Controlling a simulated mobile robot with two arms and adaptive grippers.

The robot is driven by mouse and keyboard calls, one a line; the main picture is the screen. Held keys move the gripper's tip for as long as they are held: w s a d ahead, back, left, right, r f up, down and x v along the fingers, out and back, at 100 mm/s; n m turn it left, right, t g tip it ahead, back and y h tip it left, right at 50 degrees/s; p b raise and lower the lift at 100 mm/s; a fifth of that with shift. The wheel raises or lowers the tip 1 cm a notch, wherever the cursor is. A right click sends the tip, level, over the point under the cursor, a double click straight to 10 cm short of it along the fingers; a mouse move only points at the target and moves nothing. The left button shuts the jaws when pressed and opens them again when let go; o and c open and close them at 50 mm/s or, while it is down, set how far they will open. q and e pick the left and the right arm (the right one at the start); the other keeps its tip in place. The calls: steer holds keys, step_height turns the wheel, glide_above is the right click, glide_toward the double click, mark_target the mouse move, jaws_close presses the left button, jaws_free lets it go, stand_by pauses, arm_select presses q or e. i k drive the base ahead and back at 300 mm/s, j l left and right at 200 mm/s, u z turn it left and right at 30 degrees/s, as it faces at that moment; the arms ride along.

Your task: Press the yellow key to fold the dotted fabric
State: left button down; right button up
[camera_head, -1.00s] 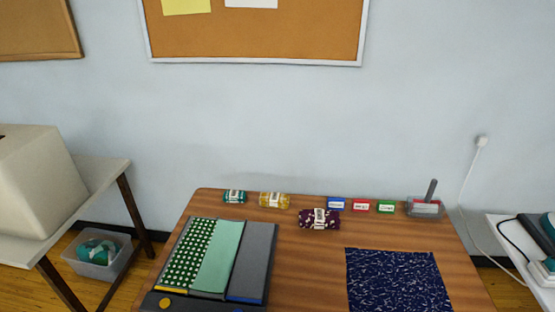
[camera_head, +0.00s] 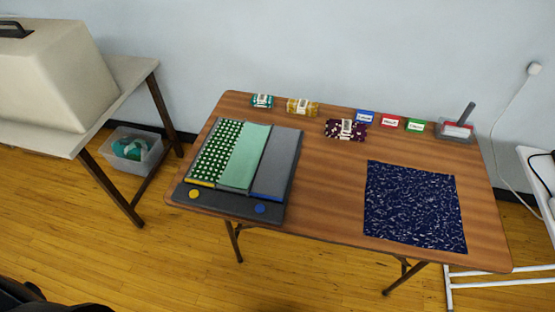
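The yellow key (camera_head: 194,194) is a round button at the front left of a dark folding board (camera_head: 232,203) on the wooden table. The dotted fabric (camera_head: 213,152), green with white dots, lies on the board's left panel. Its plain mint side (camera_head: 245,157) covers the middle panel. The right grey panel (camera_head: 277,163) is bare. A blue key (camera_head: 260,209) sits at the board's front right. Neither gripper can be made out; a dark part of my own body shows at the bottom left corner.
A navy patterned cloth (camera_head: 413,206) lies flat on the table's right. Fabric rolls (camera_head: 346,129), small coloured label cards (camera_head: 390,121) and a grey stamp-like tool (camera_head: 456,127) line the back. A side table with a sewing machine cover (camera_head: 45,75) stands left. Floor in front is clear.

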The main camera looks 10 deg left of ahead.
mark_target(193, 193)
steer(key=u, duration=1.15)
